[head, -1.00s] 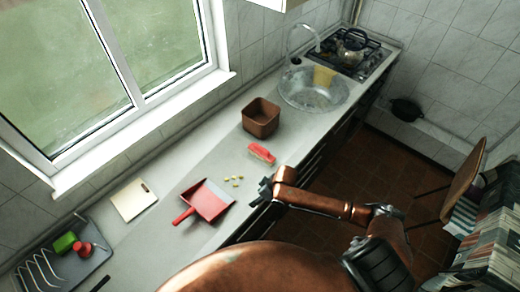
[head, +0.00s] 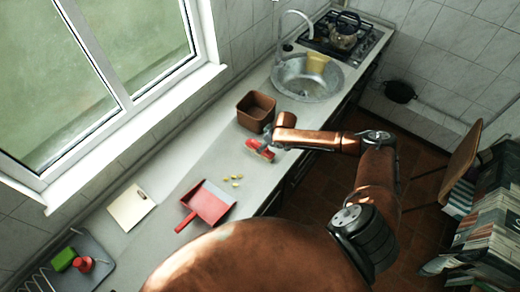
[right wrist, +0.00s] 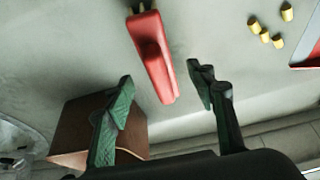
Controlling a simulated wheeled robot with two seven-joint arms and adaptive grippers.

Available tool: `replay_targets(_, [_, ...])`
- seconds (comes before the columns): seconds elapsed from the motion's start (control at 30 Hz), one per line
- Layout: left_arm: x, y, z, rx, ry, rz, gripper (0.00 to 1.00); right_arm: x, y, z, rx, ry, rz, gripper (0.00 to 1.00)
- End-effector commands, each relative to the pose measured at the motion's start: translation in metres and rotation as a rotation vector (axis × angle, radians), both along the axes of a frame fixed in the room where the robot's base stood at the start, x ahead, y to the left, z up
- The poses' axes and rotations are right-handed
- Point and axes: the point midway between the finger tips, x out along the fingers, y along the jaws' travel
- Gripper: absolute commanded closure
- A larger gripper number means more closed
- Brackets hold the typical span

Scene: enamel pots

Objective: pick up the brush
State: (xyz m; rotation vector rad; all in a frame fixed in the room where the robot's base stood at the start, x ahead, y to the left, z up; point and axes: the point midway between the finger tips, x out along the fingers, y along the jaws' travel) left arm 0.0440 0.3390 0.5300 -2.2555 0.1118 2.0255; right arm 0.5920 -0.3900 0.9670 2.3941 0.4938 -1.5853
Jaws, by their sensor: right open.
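The red brush (head: 258,150) lies on the countertop, just in front of the brown square bin. In the right wrist view the brush (right wrist: 152,58) lies between the lines of the two fingers, a little beyond their tips. My right gripper (right wrist: 163,88) is open and empty, with its green-padded fingers spread. In the head view my right gripper (head: 267,140) is over the brush and hides part of it. I cannot tell the exact height left between fingers and brush. My left gripper is not in view.
The brown bin (head: 256,111) stands close beside the brush. Several yellow pieces (head: 231,178) and a red dustpan (head: 208,203) lie nearer. A cutting board (head: 131,207), a dish rack (head: 83,262) and a sink (head: 307,78) are also on the counter.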

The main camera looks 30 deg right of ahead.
Motion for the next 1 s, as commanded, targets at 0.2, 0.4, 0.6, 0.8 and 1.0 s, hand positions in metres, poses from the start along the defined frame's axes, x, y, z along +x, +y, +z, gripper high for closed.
replay_targets(0.2, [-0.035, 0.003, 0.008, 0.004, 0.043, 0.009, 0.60, 0.018, 0.007, -0.027, 0.001, 0.002, 0.002, 0.49])
replay_targets(0.4, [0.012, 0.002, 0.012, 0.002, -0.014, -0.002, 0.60, 0.021, 0.008, -0.039, 0.000, 0.001, 0.001, 0.49])
replay_targets(0.6, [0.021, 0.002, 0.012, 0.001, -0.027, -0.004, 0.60, 0.021, 0.009, -0.039, 0.001, 0.000, 0.003, 0.50])
replay_targets(0.8, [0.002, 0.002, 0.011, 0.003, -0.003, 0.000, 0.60, 0.021, 0.009, -0.039, 0.001, 0.000, 0.003, 0.64])
replay_targets(1.0, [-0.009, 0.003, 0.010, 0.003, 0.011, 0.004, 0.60, 0.021, 0.009, -0.039, 0.001, 0.001, 0.003, 0.78])
